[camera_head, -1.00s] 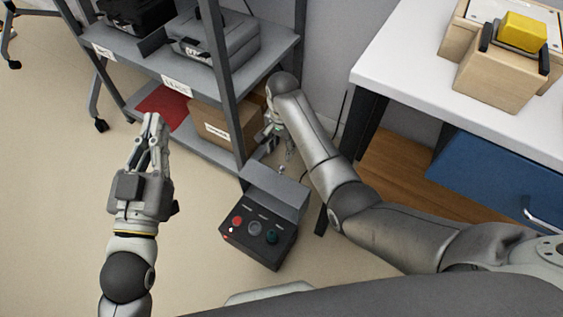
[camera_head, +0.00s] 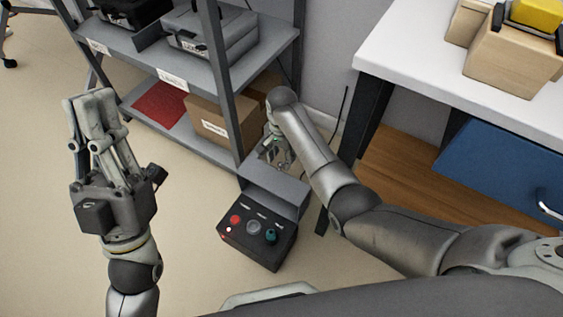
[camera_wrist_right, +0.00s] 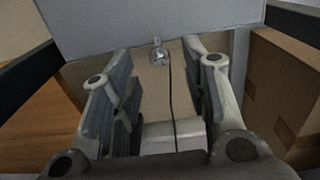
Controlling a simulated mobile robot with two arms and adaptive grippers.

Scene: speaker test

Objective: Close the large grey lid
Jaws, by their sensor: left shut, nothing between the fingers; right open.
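The large grey lid (camera_head: 275,190) stands raised at the back of a black control box (camera_head: 255,248) on the floor. A grey panel, apparently this lid, fills the top of the right wrist view (camera_wrist_right: 150,22). My right gripper (camera_head: 281,160) is behind the lid's upper edge, partly hidden by my forearm. Its fingers are spread and empty in the right wrist view (camera_wrist_right: 160,52), pointing toward the panel; contact cannot be told. My left gripper (camera_head: 92,98) is shut and empty, held up at the left, well apart from the box.
The box carries a red button (camera_head: 235,219), a clear grey one and a green one. A grey shelf unit with a cardboard box (camera_head: 222,122) and a red mat (camera_head: 160,104) stands behind. A white table (camera_head: 430,75) and blue drawer (camera_head: 503,168) are at the right.

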